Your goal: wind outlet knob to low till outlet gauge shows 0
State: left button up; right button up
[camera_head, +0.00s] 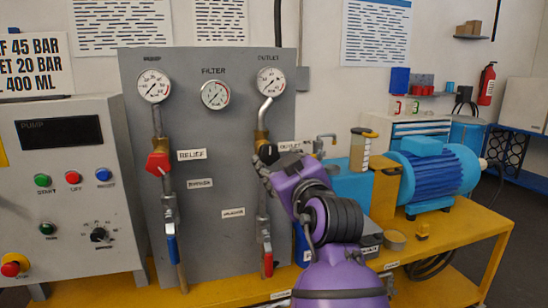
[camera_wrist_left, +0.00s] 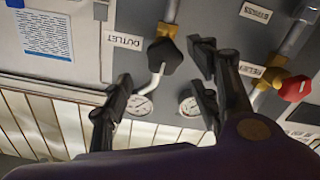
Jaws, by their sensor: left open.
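The outlet knob (camera_head: 268,152) is black and sits on the brass valve of the right-hand pipe. In the left wrist view the knob (camera_wrist_left: 165,57) shows between my open fingers, with the OUTLET label (camera_wrist_left: 124,40) beside it. My left gripper (camera_head: 262,168) is at the knob in the head view and partly hides it. I cannot tell whether the fingers touch it. The outlet gauge (camera_head: 271,81) is a white dial above the knob; its exact reading is too small to tell. It also shows in the left wrist view (camera_wrist_left: 138,107). My right gripper is not in view.
A red relief knob (camera_head: 158,163) and another gauge (camera_head: 154,86) are on the left pipe. The filter gauge (camera_head: 215,95) is between. A red-handled valve (camera_head: 268,264) is below the outlet knob. A blue motor (camera_head: 436,170) stands right on the yellow bench.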

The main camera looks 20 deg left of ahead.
pick_arm(q)
jog(key=v, duration=0.4)
jog(key=shift+s+d, duration=0.1)
jog(key=shift+s, duration=0.05)
